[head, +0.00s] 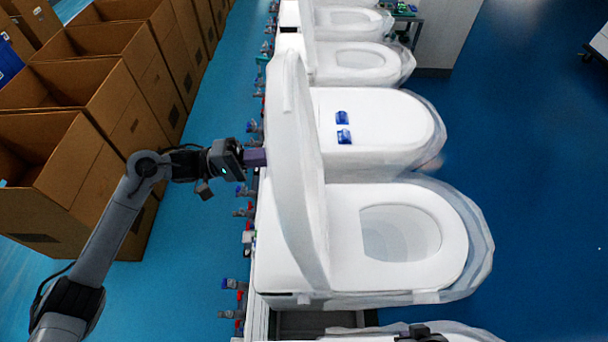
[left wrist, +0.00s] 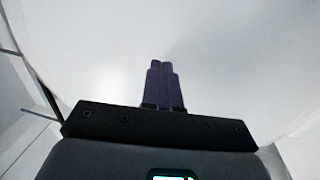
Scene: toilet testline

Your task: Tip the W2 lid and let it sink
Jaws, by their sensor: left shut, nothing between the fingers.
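A white lid (head: 296,165) stands raised, nearly upright, at the left side of the nearest fully visible toilet (head: 345,225), whose bowl is uncovered. No W2 label is readable. My left gripper (head: 264,157) is behind this lid, on its left, with its purple fingers close together and empty. In the left wrist view, the shut fingers (left wrist: 162,68) point at a broad white surface (left wrist: 220,60). Whether the tips touch it cannot be told. My right gripper is not recognisable in view.
A neighbouring toilet has a closed lid (head: 385,115) carrying two blue items (head: 343,136). More toilets stand farther up the row. Open cardboard boxes (head: 105,55) line the left. Small coloured fittings (head: 240,213) run along the line's left edge. Blue floor (head: 540,200) is clear at right.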

